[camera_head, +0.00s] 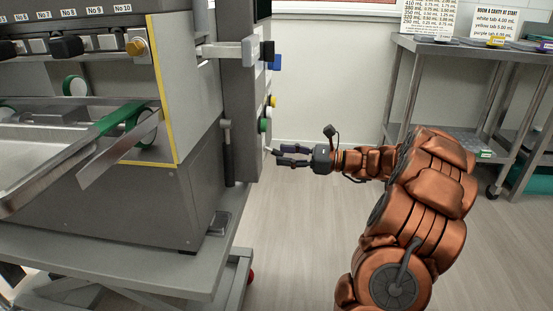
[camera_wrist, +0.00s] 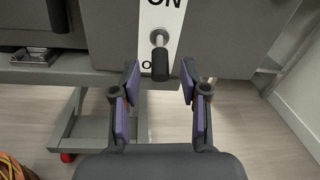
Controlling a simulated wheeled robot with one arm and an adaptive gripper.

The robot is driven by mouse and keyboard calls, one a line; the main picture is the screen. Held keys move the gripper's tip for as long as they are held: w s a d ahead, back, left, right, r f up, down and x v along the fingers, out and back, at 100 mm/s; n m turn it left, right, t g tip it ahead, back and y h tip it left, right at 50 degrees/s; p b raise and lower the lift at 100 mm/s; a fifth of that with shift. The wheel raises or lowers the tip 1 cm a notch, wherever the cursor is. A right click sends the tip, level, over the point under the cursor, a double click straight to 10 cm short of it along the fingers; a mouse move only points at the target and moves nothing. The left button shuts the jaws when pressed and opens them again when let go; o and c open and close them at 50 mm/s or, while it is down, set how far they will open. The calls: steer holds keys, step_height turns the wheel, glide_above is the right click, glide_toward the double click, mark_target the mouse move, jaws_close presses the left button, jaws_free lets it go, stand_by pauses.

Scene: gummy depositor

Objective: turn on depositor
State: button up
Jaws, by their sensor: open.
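The depositor (camera_head: 205,110) is a large grey machine at the left in the head view. In the wrist view, its switch is a small lever with a black handle (camera_wrist: 160,64) on a white plate (camera_wrist: 177,20). "ON" is printed above the lever, and a partly hidden label starting with "O" is below. The black handle hangs down toward the lower label. My gripper (camera_head: 277,156) is at the right side of the machine, fingers pointing toward it. In the wrist view its two fingers are apart, one on each side of the handle's lower end. Contact with the handle cannot be told.
Green and yellow buttons (camera_head: 265,125) sit on the machine's side just above my gripper. The machine stands on a grey wheeled table (camera_head: 185,278). A steel shelf table (camera_head: 460,45) with signs stands at the back right. The floor between is clear.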

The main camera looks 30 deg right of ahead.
mark_target(274, 152)
steer(key=shift+b+x, duration=0.4)
steer(key=shift+x, duration=0.95)
jaws_close()
